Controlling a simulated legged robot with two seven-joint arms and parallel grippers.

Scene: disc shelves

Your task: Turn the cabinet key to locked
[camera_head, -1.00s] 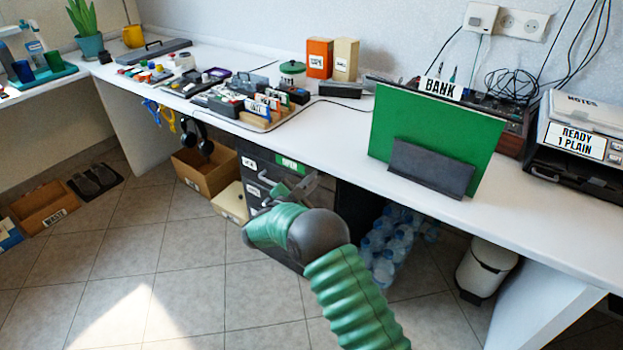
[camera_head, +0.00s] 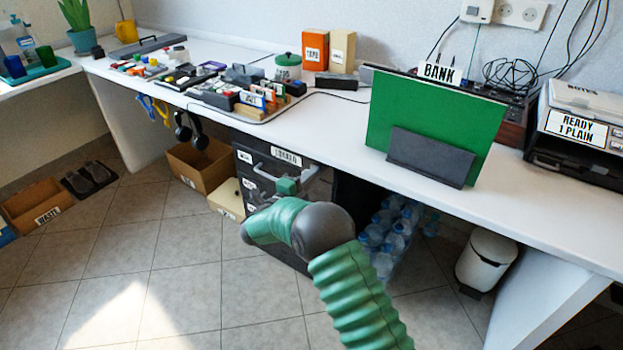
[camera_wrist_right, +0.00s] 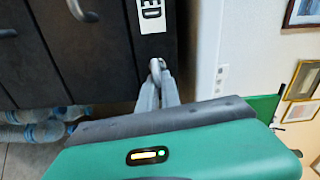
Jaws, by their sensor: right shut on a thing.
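The cabinet (camera_head: 322,177) is a dark drawer unit under the white desk. A white sign (camera_head: 287,157) at its top seems to read LOCKED; the wrist view shows the end of this sign, "ED" (camera_wrist_right: 151,15). My right gripper (camera_wrist_right: 158,78) is at the cabinet front, its fingers shut on the small metal key (camera_wrist_right: 156,66) just below the sign. The fingers cover most of the key. In the head view my green right arm hides part of the drawers. My left gripper is in neither current view.
Drawer handles (camera_wrist_right: 82,10) stick out beside the key. A cardboard box (camera_head: 201,165) is left of the cabinet, and bottles (camera_head: 385,235) and a white bin (camera_head: 486,260) are to its right. Headphones (camera_head: 194,130) hang from the desk edge. The tiled floor in front is clear.

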